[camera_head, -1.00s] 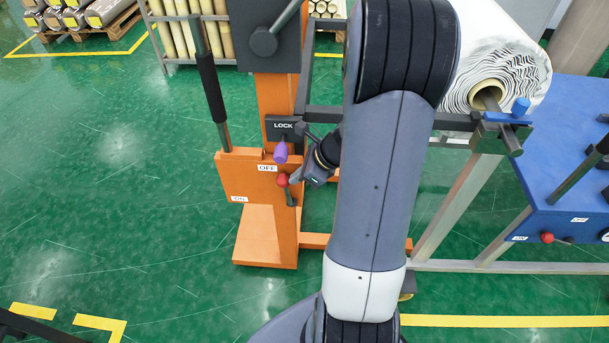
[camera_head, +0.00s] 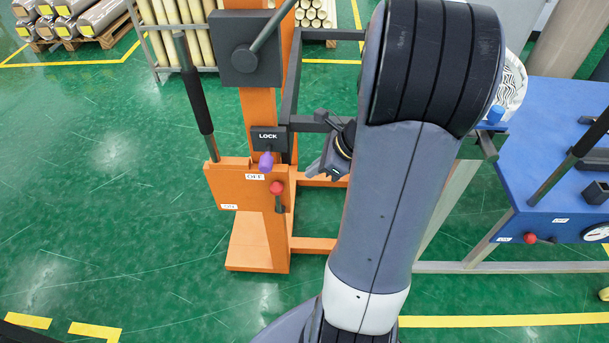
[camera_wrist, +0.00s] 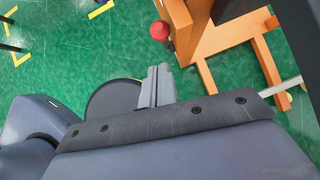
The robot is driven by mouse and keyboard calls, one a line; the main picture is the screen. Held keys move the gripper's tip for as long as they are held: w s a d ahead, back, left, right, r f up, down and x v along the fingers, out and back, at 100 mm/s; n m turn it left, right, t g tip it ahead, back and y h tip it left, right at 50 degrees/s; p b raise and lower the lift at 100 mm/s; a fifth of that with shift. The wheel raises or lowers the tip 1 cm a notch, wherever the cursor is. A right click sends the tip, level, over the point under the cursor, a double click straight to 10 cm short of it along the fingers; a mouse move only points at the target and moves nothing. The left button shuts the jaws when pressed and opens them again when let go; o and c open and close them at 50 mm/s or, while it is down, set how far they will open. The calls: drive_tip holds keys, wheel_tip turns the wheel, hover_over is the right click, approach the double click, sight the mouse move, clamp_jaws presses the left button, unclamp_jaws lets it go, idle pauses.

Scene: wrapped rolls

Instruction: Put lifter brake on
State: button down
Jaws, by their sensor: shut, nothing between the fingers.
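The orange lifter (camera_head: 262,235) stands left of my arm in the head view. Its box carries an OFF label (camera_head: 255,177) and an ON label (camera_head: 228,207). A red-knobbed lever (camera_head: 276,188) is on the box's right side, its dark stem below the knob. A purple knob (camera_head: 265,160) sits under the LOCK plate (camera_head: 268,135). A long black-gripped handle (camera_head: 195,95) rises from the box near OFF, leaning left. My gripper (camera_head: 312,171) is shut and empty, right of the red knob and apart from it. The wrist view shows the shut fingers (camera_wrist: 157,85) below the red knob (camera_wrist: 159,30).
A blue machine (camera_head: 560,180) with its own levers and red knob stands at right. A printed roll (camera_head: 514,85) shows partly behind my arm. Dark lifter bars (camera_head: 315,122) extend behind my gripper. Racked rolls (camera_head: 180,30) stand at the back. Green floor at left is clear.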

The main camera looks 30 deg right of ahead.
drive_tip(key=shift+v, duration=0.95)
drive_tip(key=shift+w+a, duration=0.1)
drive_tip(key=b, duration=0.2)
approach(282, 190)
wheel_tip(282, 190, down, 5)
drive_tip(key=w+a, duration=0.1)
drive_tip(key=shift+w+a, duration=0.6)
drive_tip(key=shift+w, duration=0.1)
